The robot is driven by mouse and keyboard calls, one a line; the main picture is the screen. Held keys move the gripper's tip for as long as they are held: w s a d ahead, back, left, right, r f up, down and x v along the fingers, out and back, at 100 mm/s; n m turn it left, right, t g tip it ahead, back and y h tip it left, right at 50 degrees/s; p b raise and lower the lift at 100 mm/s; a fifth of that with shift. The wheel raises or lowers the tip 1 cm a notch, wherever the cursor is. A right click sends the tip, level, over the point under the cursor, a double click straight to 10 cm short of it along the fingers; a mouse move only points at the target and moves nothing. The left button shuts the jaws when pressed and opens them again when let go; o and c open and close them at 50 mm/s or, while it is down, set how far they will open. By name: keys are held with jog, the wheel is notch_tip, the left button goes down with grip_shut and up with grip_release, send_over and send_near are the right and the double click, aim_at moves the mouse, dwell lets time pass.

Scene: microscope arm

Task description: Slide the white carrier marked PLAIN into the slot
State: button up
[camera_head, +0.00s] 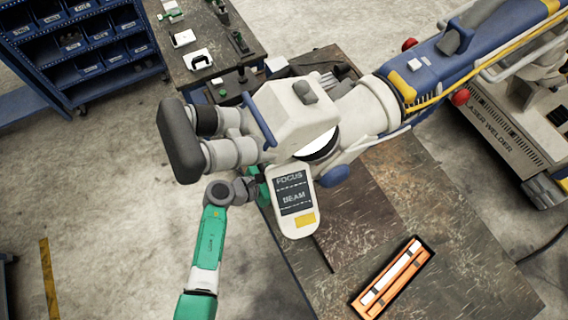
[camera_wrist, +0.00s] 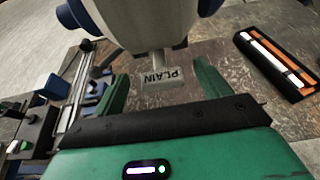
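The white carrier marked PLAIN (camera_wrist: 160,77) shows in the wrist view, its lettering upside down. A narrow pale stem runs from it up towards the white microscope head (camera_wrist: 150,20); I cannot tell how far it sits in the slot, which is hidden. My gripper (camera_wrist: 161,80) has its two green fingers apart, one on each side of the carrier, with gaps visible on both sides. In the head view the microscope head (camera_head: 290,115) hangs over the bench, and its FOCUS/BEAM panel (camera_head: 295,200) partly hides my gripper. The carrier cannot be made out there.
An orange-lined black case (camera_head: 393,278) with a white and an orange bar lies on the bench (camera_head: 450,240) at the lower right; it also shows in the wrist view (camera_wrist: 275,62). The microscope's blue arm (camera_head: 440,70) reaches to the upper right. Bare bench lies beside the case.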

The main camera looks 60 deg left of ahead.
jog(key=v, duration=0.8)
jog(key=shift+b, duration=0.3)
jog(key=shift+c, duration=0.3)
